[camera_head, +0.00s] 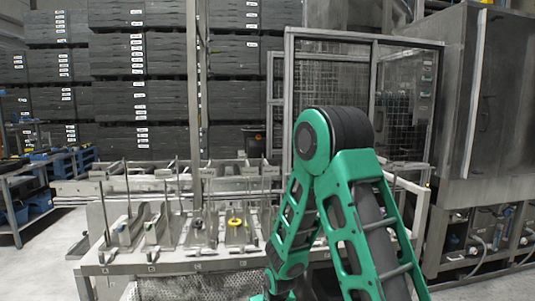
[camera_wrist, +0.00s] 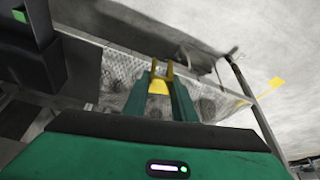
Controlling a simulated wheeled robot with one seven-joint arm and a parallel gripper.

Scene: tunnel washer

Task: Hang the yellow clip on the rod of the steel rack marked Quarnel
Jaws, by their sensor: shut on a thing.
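My gripper (camera_wrist: 160,92) has two green fingers, shut on the yellow clip (camera_wrist: 158,87) in the wrist view. Two yellow prongs of the clip stick out beyond the fingertips. In the head view my green arm reaches down at the front right; the gripper and the held clip cannot be made out there. A steel rack (camera_head: 190,264) stands left of my arm, with several upright rods and sloping metal holders. Its small front labels are too small to read, so I cannot tell which place is marked Quarnel.
A yellow ring-shaped item (camera_head: 235,222) and a dark round item (camera_head: 197,223) sit on the rack. A mesh cage (camera_head: 410,95) and steel cabinet (camera_head: 497,95) stand behind on the right. Dark stacked crates (camera_head: 165,100) fill the back.

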